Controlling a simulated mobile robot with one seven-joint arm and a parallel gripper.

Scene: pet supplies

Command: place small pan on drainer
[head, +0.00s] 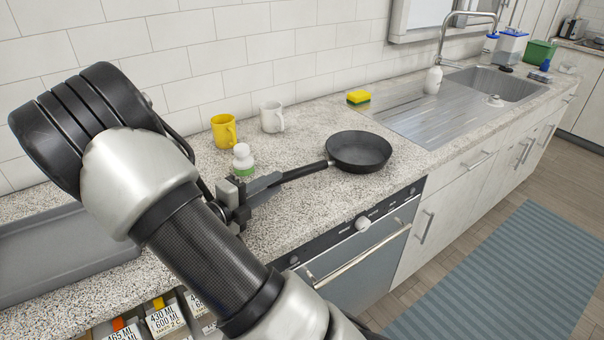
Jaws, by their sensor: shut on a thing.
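The small pan (358,149) is black with a long dark handle that points left toward my gripper. It is near the counter's front edge, above the oven; I cannot tell whether it touches the counter. My gripper (264,187) is shut on the end of the pan's handle. My arm hides part of the counter to the left. The drainer (400,124) is the ribbed steel surface to the right of the pan, joined to the sink, and its middle is bare.
A yellow mug (224,131), a white mug (272,117) and a white bottle with a green band (243,160) stand left of the pan. A yellow-green sponge (358,98) lies behind it. A soap dispenser (433,79) stands at the drainer's back edge. A grey tray (70,250) lies at left.

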